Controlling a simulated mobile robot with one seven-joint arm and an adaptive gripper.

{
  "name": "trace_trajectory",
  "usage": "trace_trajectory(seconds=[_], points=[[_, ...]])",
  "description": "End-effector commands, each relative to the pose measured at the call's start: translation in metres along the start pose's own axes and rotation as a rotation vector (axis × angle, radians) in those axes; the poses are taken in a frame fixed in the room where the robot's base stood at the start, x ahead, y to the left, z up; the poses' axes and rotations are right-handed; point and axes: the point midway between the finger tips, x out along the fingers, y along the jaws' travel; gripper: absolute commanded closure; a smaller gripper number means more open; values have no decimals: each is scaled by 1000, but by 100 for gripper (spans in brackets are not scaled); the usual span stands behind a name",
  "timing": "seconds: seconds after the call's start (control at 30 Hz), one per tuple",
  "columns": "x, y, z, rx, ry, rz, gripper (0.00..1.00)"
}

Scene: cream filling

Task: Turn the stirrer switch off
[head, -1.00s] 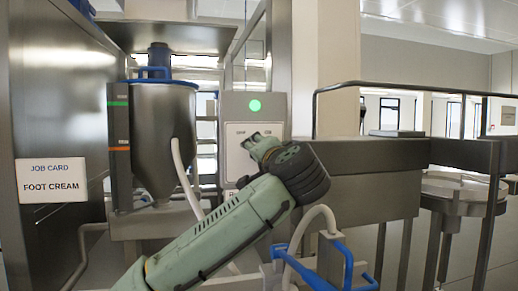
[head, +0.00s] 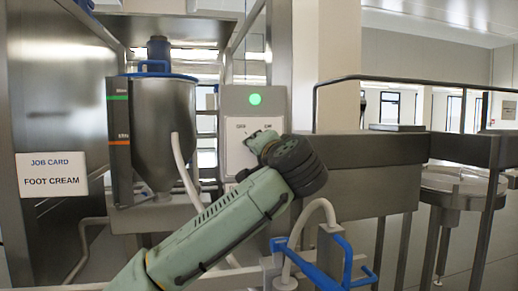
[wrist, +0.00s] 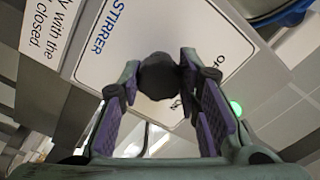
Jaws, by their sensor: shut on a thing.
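The stirrer switch is a dark round knob (wrist: 158,78) on a white panel labelled STIRRER (wrist: 125,45) in the wrist view. My gripper (wrist: 163,72) has a fingertip on each side of the knob and is shut on it. The "ON" lettering is partly covered by a finger, and the knob's pointing direction cannot be told. In the head view my gripper (head: 262,140) is against the grey control box (head: 231,108), hiding the knob. A green lamp (head: 255,99) is lit above the panel.
A steel hopper (head: 165,120) with a blue rim and a pale hose (head: 184,165) stands left of the box. A job card (head: 52,175) reads FOOT CREAM. A blue-handled fitting (head: 320,275) and steel rails (head: 400,145) lie to the right of my arm.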

Motion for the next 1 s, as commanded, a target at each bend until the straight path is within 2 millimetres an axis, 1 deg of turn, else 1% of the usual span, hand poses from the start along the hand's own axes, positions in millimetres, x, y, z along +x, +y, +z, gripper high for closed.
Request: trace_trajectory(seconds=[0.03,0.1,0.27,0.47,0.67,1.0], points=[[0,0,0,0,0,0,94],[0,0,0,0,0,1,97],[0,1,0,-9,1,1,97],[0,3,1,-71,0,3,97],[0,6,2,-206,1,6,97],[0,5,0,-522,1,7,97]])
